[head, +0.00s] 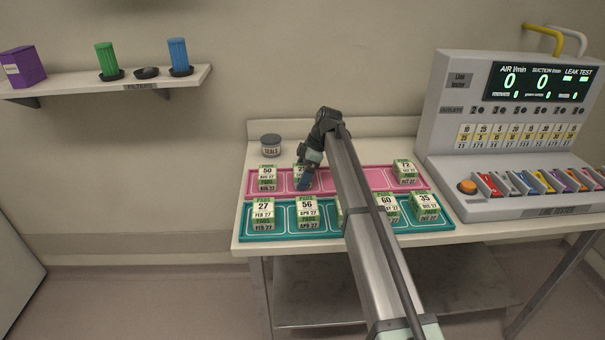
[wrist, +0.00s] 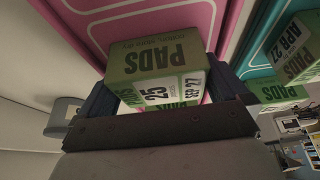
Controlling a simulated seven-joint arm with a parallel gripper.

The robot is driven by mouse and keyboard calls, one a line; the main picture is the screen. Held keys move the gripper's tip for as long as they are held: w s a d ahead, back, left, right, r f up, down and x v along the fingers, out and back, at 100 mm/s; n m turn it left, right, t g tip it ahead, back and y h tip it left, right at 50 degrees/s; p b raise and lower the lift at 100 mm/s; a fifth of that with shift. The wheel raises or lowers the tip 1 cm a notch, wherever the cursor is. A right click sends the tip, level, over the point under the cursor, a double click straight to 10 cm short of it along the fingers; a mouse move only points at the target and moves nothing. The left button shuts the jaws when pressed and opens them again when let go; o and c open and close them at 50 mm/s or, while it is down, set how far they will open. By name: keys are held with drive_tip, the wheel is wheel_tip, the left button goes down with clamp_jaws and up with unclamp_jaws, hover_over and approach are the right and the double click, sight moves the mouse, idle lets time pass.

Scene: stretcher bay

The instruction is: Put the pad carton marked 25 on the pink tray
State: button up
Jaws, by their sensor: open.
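The green and white pad carton marked 25 (wrist: 158,72) stands between the two fingers of my gripper (wrist: 160,95) in the wrist view. The fingers are open, one on each side of it. In the head view my gripper (head: 304,178) is down at the back left of the table and covers most of this carton (head: 299,169). The carton appears to be on the pink tray (head: 284,181), in the compartment right of the carton marked 50 (head: 267,176). The tray also shows behind the carton in the wrist view (wrist: 204,14).
A carton marked 72 (head: 405,172) is at the pink tray's right end. The teal tray (head: 285,219) in front holds cartons 27 (head: 263,213), 56 (head: 307,211), 60 (head: 386,206) and 35 (head: 425,205). A seals jar (head: 271,146) stands behind; a leak tester (head: 505,125) stands right.

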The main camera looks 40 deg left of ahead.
drive_tip(key=v, duration=1.2)
drive_tip(key=shift+r, duration=0.1)
